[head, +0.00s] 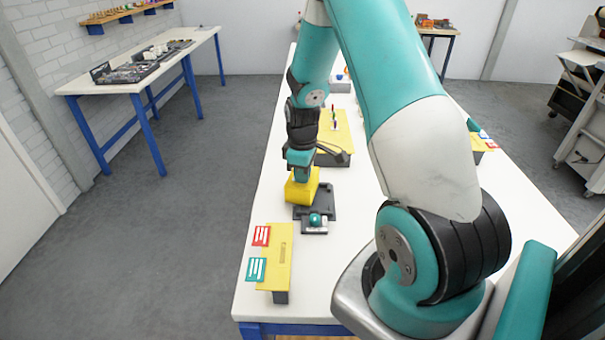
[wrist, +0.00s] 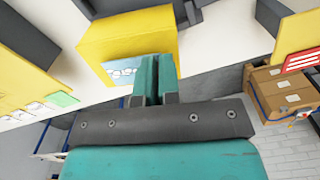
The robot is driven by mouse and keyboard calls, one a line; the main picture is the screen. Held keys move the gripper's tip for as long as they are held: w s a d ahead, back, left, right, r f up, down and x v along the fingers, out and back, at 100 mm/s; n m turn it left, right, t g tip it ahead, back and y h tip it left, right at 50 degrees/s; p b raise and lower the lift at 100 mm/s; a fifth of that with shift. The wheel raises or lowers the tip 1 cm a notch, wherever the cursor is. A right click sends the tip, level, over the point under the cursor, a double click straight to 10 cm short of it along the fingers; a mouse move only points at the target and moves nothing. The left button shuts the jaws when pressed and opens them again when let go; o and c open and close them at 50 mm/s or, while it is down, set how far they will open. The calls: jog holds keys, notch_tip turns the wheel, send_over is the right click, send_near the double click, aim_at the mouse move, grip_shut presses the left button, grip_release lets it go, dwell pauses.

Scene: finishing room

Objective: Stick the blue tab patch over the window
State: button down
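A yellow box (head: 301,187) stands on a dark fixture (head: 326,196) on the white table. In the wrist view the yellow box (wrist: 120,35) has a pale blue panel with white rounded shapes (wrist: 124,72) on its near face. I cannot tell if this is the bare window or a patch over it. My gripper (wrist: 158,60) has its two teal fingers together, with the tips in front of that panel; no held thing shows between them. In the head view my gripper (head: 301,172) is at the box.
A yellow-topped stand with a red tab (head: 261,235) and a green tab (head: 256,269) is at the front left. A teal knob (head: 315,219) sits in front of the box. My arm hides much of the right side.

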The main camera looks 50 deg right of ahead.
jog(key=shift+f+b, duration=0.3)
jog(key=shift+f, duration=0.15)
dwell(1.0)
jog(key=c, duration=0.9)
grip_release()
jog(key=shift+r, duration=0.2)
jog(key=shift+r+p, duration=3.2)
jog(key=shift+r, duration=0.7)
